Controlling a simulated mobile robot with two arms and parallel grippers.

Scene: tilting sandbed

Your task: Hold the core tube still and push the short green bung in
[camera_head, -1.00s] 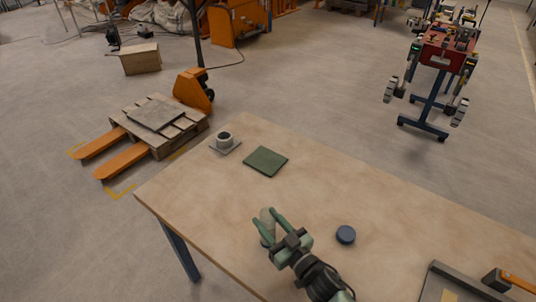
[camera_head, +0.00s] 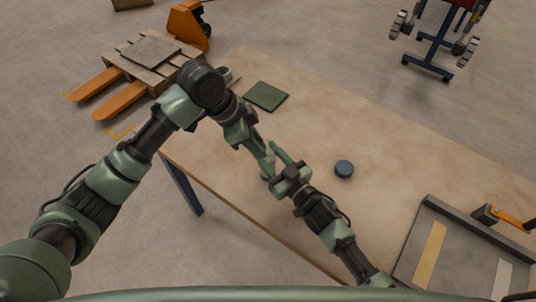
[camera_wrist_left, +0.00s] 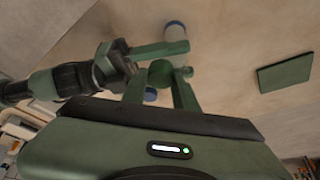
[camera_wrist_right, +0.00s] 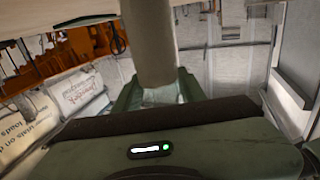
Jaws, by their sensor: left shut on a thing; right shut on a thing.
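The core tube is a pale grey-beige cylinder, seen in the right wrist view (camera_wrist_right: 150,42) between the fingers of my right gripper (camera_wrist_right: 155,92). In the head view my right gripper (camera_head: 271,162) is shut on it above the table, and the two grippers hide most of it. My left gripper (camera_wrist_left: 160,84) is shut on the short green bung (camera_wrist_left: 160,72), whose round end shows between its fingers. In the left wrist view the bung overlaps the tube and right fingers; whether it touches or enters the tube I cannot tell.
The wooden table (camera_head: 310,120) carries a green mat (camera_head: 266,96), a blue disc (camera_head: 344,169) and a grey tray (camera_head: 408,262) at the right. A grey cup (camera_head: 225,75) is partly behind my left arm. The table's right middle is clear.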

